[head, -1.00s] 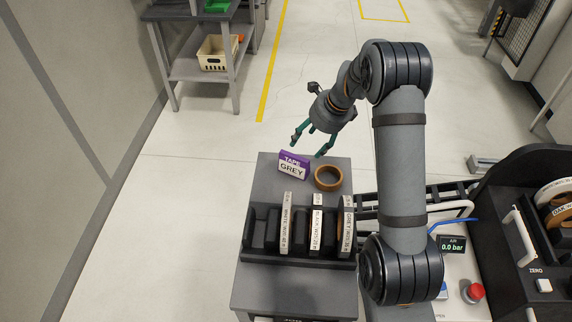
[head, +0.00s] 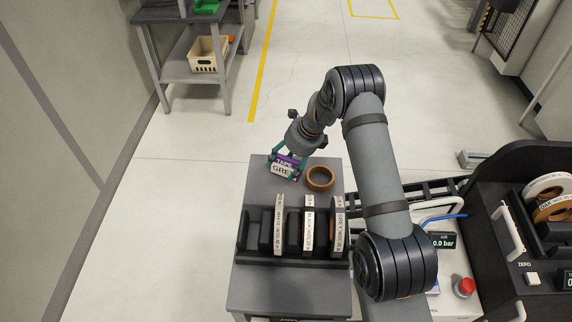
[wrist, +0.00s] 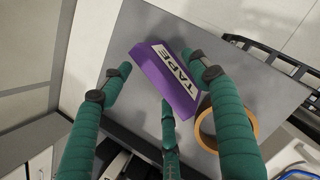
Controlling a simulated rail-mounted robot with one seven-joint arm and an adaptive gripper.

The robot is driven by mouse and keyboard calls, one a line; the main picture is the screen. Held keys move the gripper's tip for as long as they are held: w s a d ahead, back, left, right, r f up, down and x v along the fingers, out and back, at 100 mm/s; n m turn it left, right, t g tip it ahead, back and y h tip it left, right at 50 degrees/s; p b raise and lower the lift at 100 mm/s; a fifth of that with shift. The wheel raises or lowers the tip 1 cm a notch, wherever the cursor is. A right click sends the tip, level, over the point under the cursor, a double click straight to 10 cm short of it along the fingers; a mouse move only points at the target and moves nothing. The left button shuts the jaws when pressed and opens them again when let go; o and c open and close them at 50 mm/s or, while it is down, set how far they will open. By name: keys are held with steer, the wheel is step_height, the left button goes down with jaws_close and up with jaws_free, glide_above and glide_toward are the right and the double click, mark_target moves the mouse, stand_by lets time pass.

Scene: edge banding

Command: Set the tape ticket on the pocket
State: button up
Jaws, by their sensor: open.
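In the wrist view the ticket (wrist: 165,88) lies tilted between the spread fingers of my gripper (wrist: 160,78), with gaps visible; contact is unclear. I cannot tell which part is the pocket.
The brown tape ring (head: 320,178) lies close beside the ticket. A dark rack (head: 244,240) with labelled rolls stands nearer on the cart (head: 262,290). A machine with tape reels (head: 549,186) is at right. Floor beyond the cart is clear.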

steer(key=shift+f, duration=0.2)
steer(key=shift+c, duration=1)
steer(key=c, duration=0.7)
steer(key=shift+c, duration=0.6)
